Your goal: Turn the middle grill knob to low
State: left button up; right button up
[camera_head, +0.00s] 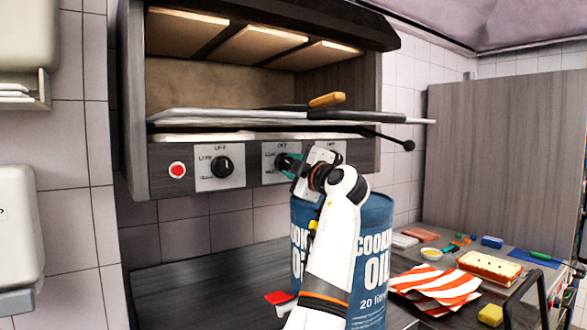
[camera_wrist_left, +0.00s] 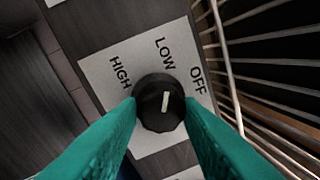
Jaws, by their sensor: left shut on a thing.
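The middle grill knob (camera_head: 283,161) is black and sits on a pale plate on the grill's front panel. In the left wrist view the knob (camera_wrist_left: 160,103) shows a white pointer line directed roughly at LOW, with HIGH to the left and OFF to the right. My left gripper (camera_head: 290,164) is at this knob. In the wrist view its teal fingers (camera_wrist_left: 160,106) are shut on the knob's two sides. In the head view the gripper partly hides the knob and its plate. My right gripper is not in view.
The left grill knob (camera_head: 222,167) and a red button (camera_head: 177,170) are on the same panel. A blue cooking oil drum (camera_head: 374,260) stands behind my left arm. A wire rack (camera_wrist_left: 235,75) is close in the wrist view. Striped cloth (camera_head: 436,287) lies on the right counter.

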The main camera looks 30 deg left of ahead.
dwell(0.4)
pick_arm(q)
jog(key=o, duration=1)
jog(key=shift+c, duration=0.2)
jog(key=b+v, duration=0.3)
jog(key=v, duration=0.9)
jog(key=shift+b, duration=0.35)
jog(key=shift+f, duration=0.1)
